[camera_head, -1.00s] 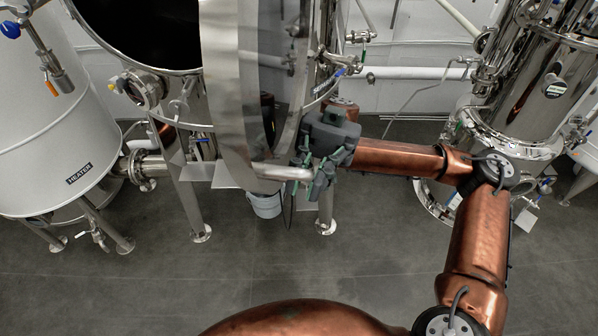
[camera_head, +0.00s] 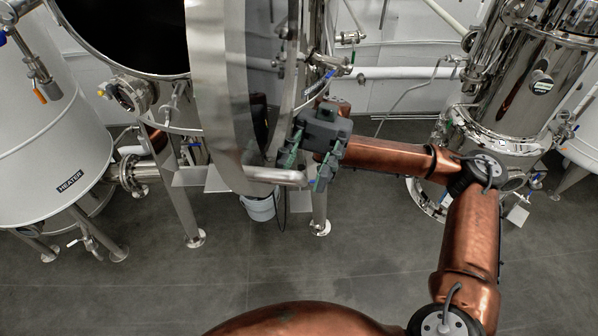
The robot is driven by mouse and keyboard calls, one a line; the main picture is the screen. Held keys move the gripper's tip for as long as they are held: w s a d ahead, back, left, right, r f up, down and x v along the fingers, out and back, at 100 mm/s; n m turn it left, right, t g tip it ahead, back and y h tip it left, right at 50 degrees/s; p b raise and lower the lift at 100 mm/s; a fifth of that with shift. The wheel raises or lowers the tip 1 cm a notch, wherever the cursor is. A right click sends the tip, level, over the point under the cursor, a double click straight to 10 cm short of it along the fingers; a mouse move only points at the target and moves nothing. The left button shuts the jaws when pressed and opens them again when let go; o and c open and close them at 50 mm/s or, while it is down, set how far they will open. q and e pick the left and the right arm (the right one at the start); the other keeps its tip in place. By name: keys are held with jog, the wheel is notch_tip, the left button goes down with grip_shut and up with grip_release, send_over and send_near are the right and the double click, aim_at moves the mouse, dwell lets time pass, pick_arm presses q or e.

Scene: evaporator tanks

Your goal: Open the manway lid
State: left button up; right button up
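The manway lid (camera_head: 208,85) is a large shiny steel disc, swung out from the tank and seen nearly edge-on. The tank's round dark opening (camera_head: 125,30) shows to the left of it. A pale bar handle (camera_head: 276,174) sticks out to the right from the lid's lower part. My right gripper (camera_head: 307,167) is open, its two green-grey fingers spread apart at the handle's right end. I cannot tell whether the fingers touch the handle. My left gripper is not in view.
A white heater tank (camera_head: 50,150) stands at the left. A polished steel column (camera_head: 510,95) stands at the right. The tank's legs (camera_head: 180,205) and a small bucket (camera_head: 260,208) are below the lid. The grey floor in front (camera_head: 150,285) is clear.

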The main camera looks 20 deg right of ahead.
jog(key=v, duration=0.9)
